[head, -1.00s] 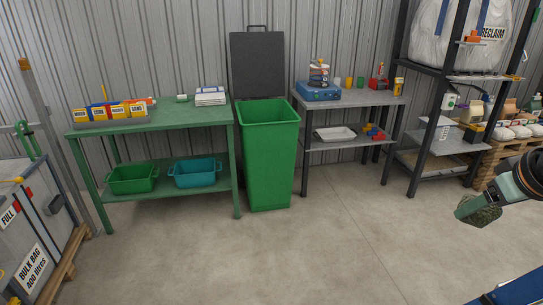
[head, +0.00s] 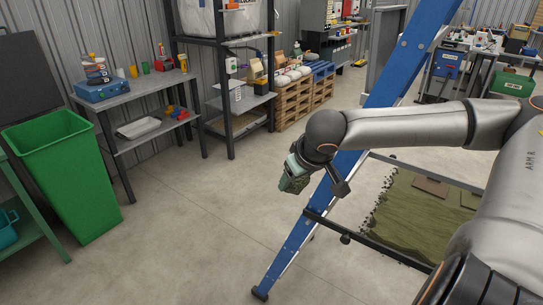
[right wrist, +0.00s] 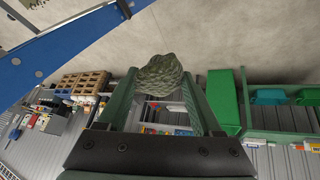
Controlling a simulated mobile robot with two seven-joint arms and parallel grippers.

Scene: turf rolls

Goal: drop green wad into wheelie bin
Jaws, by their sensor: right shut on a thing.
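The green wad (head: 292,185) is a crumpled, mottled green lump. My right gripper (head: 295,176) is shut on it and holds it in the air, in the middle of the head view. In the right wrist view the wad (right wrist: 160,75) sits between the two green fingertips. The wheelie bin (head: 75,180) is bright green with an open top and stands at the left of the head view, well apart from the gripper. Its dark lid (head: 28,80) is swung up behind it. The bin (right wrist: 222,100) also shows in the right wrist view. My left gripper is not in view.
A grey bench (head: 140,95) with a blue toolbox stands right of the bin, then a dark rack (head: 228,95) and pallets (head: 295,100). A blue sloping frame (head: 285,265) and a turf bed (head: 420,215) lie beside my right arm. Floor between gripper and bin is clear.

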